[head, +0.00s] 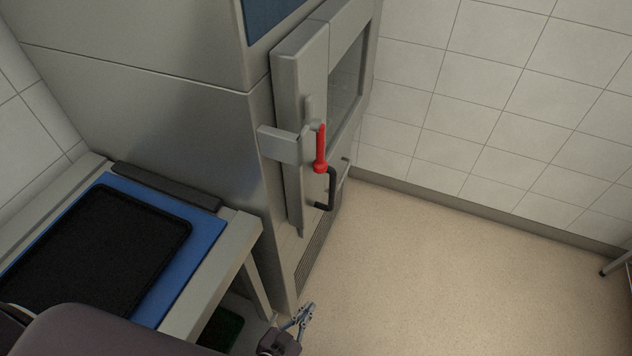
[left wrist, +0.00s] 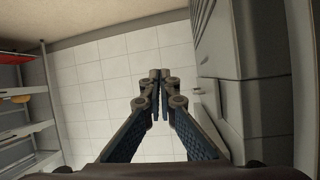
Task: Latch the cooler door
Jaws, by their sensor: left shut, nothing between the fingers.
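The cooler door (head: 301,90) is a grey panel with a glass window, on the front of a tall steel cabinet (head: 150,85). It stands a little proud of the cabinet; I cannot tell whether it is fully closed. A red latch lever (head: 321,150) points up beside a grey latch block (head: 279,145) at the door's edge. A black pull handle (head: 331,190) is just below it. My left gripper (head: 304,314) is low in front of the cabinet, apart from the lever. In the left wrist view its fingers (left wrist: 160,75) are shut and empty. My right gripper is not visible.
A steel table (head: 235,240) with a blue mat (head: 205,225) and black tray (head: 110,245) stands left of the cabinet. Beige floor (head: 430,260) is open to the right, up to a tiled wall (head: 490,90). Shelves (left wrist: 22,130) show in the left wrist view.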

